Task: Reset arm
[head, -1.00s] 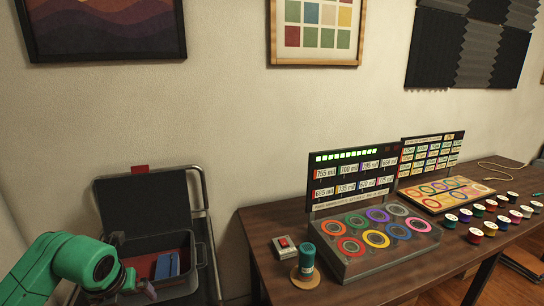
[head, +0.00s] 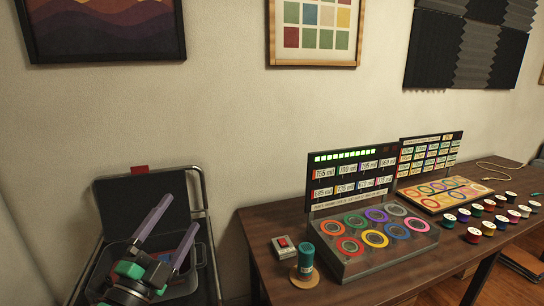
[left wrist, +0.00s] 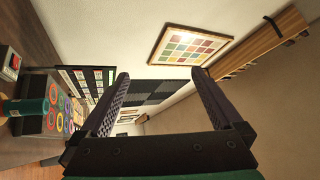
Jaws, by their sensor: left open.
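My left gripper (head: 182,212) is at the lower left of the head view, in front of the open dark case (head: 140,203). Its two purple-grey fingers are spread apart, point up and to the right, and hold nothing. In the left wrist view the open fingers (left wrist: 160,73) also have only empty space between them, with the wall and a framed colour chart (left wrist: 190,46) beyond. My right gripper is in neither view.
The wooden table (head: 262,222) to the right carries a ring panel (head: 385,262), a teal cylinder (head: 306,258) on a round base, a red-button box (head: 284,247), a second board (head: 440,200) and several spools (head: 474,235). The case sits in a metal-framed stand (head: 210,235).

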